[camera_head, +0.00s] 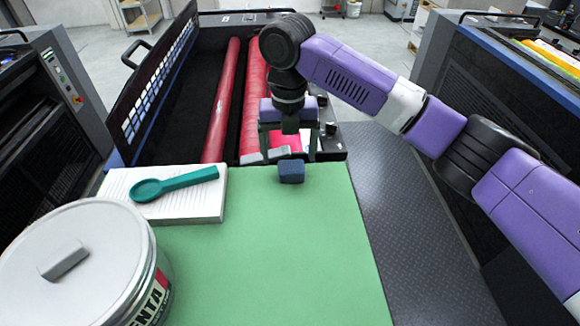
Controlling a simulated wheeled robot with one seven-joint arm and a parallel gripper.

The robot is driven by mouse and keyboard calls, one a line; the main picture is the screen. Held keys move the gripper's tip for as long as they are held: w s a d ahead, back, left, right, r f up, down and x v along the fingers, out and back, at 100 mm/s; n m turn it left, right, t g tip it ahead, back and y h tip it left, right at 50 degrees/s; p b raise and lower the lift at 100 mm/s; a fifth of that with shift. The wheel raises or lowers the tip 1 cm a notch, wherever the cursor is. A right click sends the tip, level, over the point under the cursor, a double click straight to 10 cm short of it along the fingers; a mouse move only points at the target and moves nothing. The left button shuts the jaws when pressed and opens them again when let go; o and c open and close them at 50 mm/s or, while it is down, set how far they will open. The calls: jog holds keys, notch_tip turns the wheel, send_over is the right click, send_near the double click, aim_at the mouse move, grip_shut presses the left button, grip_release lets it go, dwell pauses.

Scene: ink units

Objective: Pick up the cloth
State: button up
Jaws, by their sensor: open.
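My gripper (289,152) points down at the far edge of the green surface, its two fingers apart. A small dark blue block-like thing (291,172) sits on the green surface (270,250), just nearer than the fingers. I cannot tell whether it is folded fabric or a solid block.
A white pad (205,206) with a teal spoon-like tool (175,184) lies at left. A large lidded tin (85,262) stands front left. Behind is an open press unit with red rollers (222,100) and a raised guard (160,85). The green surface's middle is clear.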

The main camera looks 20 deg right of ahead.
aim_at(291, 165)
jog(key=f, duration=0.1)
jog(key=f+p, duration=0.1)
jog(key=f, duration=0.3)
jog(key=shift+d, duration=0.35)
jog(key=shift+c, duration=0.5)
jog(key=c, duration=1.3)
jog(key=shift+c, duration=0.2)
jog(key=shift+r, duration=0.1)
notch_tip(291, 165, up, 20)
jog(key=b, duration=0.2)
